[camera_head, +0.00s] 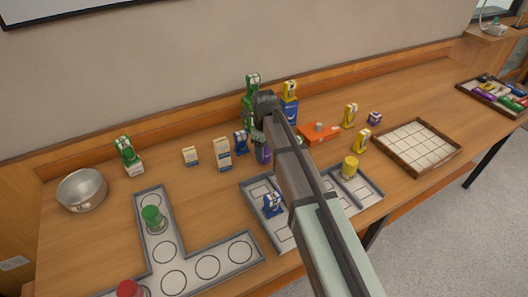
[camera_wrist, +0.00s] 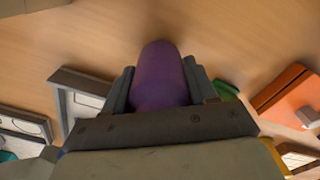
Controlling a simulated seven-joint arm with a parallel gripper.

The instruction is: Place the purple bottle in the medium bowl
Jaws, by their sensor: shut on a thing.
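The purple bottle (camera_wrist: 160,72) is between the two fingers of my gripper (camera_wrist: 160,88) in the wrist view. The gripper is shut on it. In the head view, the bottle (camera_head: 264,154) shows as a small purple patch beside my arm, and my gripper (camera_head: 258,137) is mostly hidden by the arm. I cannot tell whether the bottle touches the table. A round metal bowl (camera_head: 82,190) stands at the left end of the table, well away from the gripper. It is the only bowl I see, and it looks empty.
A grey L-shaped tray (camera_head: 163,258) holds a green and a red piece. A second grey tray (camera_head: 367,188) lies under my arm. Small cartons (camera_head: 223,154) and a green-and-white dispenser (camera_head: 128,156) stand between bottle and bowl. An orange box (camera_head: 318,134) lies to the right.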

